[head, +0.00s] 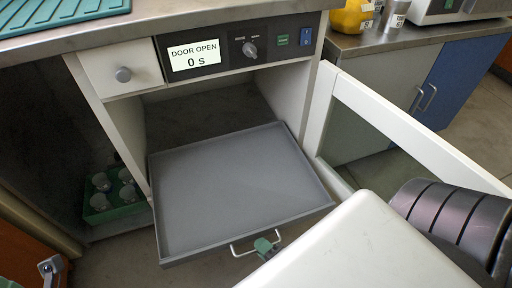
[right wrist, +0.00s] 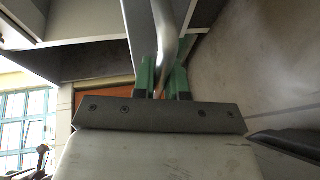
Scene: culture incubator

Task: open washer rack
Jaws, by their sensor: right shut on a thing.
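The washer rack (head: 235,185) is a flat grey tray with a low rim, pulled out of the open washer cavity toward me. Its light metal handle (head: 234,248) sits at the middle of the front edge. My right gripper (head: 266,246) is at the right part of this handle, with its green fingers around it. In the right wrist view my green fingers (right wrist: 163,80) are shut on the handle bar (right wrist: 166,40). The washer panel (head: 235,50) reads "DOOR OPEN 0 s". My left gripper is not in view.
The white-framed washer door (head: 400,125) stands open at the right, beside the rack. A green crate with several bottles (head: 115,195) is on the low left. A counter (head: 180,15) runs above the washer. The rack surface is empty.

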